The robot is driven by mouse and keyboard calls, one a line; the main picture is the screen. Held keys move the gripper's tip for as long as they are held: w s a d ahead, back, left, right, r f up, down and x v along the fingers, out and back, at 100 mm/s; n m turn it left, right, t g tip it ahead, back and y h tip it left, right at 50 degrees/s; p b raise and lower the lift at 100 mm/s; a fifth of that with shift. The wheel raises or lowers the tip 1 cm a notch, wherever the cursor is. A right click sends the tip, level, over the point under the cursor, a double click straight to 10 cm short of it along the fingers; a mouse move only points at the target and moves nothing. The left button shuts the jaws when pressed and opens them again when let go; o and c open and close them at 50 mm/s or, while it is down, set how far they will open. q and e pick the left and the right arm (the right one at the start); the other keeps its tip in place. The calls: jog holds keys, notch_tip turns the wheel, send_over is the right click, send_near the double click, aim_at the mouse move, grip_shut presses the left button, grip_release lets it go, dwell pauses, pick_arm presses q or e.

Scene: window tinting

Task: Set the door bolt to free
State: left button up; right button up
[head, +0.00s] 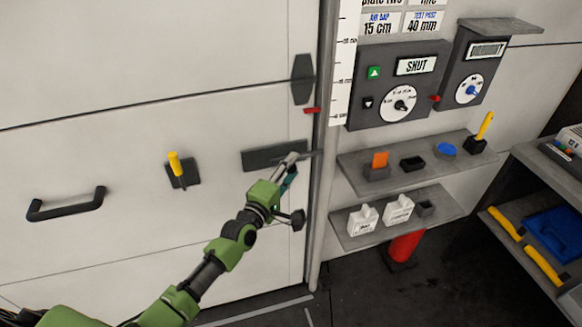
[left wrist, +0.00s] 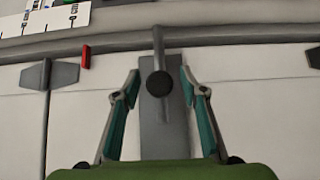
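The door bolt (head: 262,158) is a dark grey plate on the pale door, near the door's right edge. In the left wrist view its plate (left wrist: 165,130) carries a bar with a round dark knob (left wrist: 160,84); the bar reaches across the grey door frame. My left gripper (head: 290,165) is in front of the bolt and hides part of it. In the left wrist view the left gripper (left wrist: 160,75) is open, with one finger on each side of the knob and gaps between. Contact with the knob does not show. My right gripper is not in view.
The door also has a black handle (head: 66,207) and a yellow lever (head: 176,165). A red tab (head: 312,110) sits by the frame above the bolt. Right of the frame are a control box (head: 425,90) reading SHUT and two shelves (head: 350,160) with small items.

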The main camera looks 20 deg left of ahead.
pick_arm(q)
jog(key=shift+w, duration=0.15)
grip_shut()
jog(key=s+a, duration=0.1)
jog(key=a, duration=0.1)
jog(key=s+a+b, duration=0.1)
jog(key=s+a, duration=0.1)
jog(key=shift+a, duration=0.25)
